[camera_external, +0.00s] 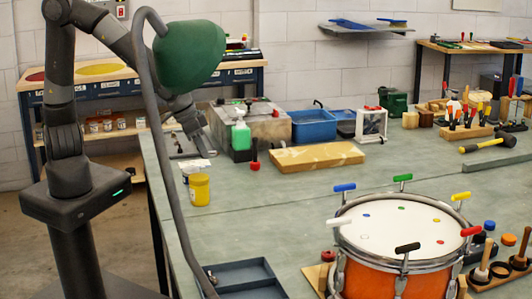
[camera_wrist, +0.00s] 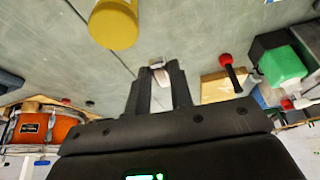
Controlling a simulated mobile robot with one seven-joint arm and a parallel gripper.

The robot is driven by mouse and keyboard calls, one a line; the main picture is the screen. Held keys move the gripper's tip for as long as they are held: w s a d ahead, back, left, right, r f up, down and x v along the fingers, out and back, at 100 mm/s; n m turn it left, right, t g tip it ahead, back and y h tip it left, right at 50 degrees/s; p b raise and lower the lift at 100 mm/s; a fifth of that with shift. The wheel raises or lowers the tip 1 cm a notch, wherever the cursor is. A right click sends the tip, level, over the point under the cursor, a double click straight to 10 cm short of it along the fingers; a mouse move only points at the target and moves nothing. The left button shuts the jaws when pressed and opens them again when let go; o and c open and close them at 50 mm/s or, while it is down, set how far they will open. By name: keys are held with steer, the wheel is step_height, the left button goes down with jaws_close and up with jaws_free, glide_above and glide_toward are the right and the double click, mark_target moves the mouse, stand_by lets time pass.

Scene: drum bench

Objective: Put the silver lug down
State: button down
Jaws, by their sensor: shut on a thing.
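In the wrist view, my gripper (camera_wrist: 160,75) is shut on a small silver lug (camera_wrist: 160,77), which shows between the fingertips. In the external view, my gripper (camera_external: 208,152) is over the far left part of the bench, partly behind the lamp. The lug cannot be made out clearly there. The green bench top (camera_external: 270,200) lies below the gripper. Whether the lug touches the bench cannot be told.
A yellow jar (camera_external: 199,189) stands near the gripper, and a red-topped tool (camera_external: 254,155) is to its right. A green bottle (camera_external: 240,135) stands behind. An orange drum (camera_external: 400,260) with coloured T-handles is at the front right. The bench middle is clear.

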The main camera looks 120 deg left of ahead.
steer(key=s, duration=0.1)
glide_above(228, 178)
steer(key=s+d, duration=0.1)
steer(key=shift+n, duration=0.3)
step_height(228, 178, down, 7)
steer(key=shift+s+f, duration=0.1)
steer(key=shift+f, duration=2.1)
steer(key=c, duration=1.3)
jaws_free()
steer(key=shift+f, duration=0.1)
steer(key=shift+v, duration=6.15)
steer(key=shift+d, duration=0.25)
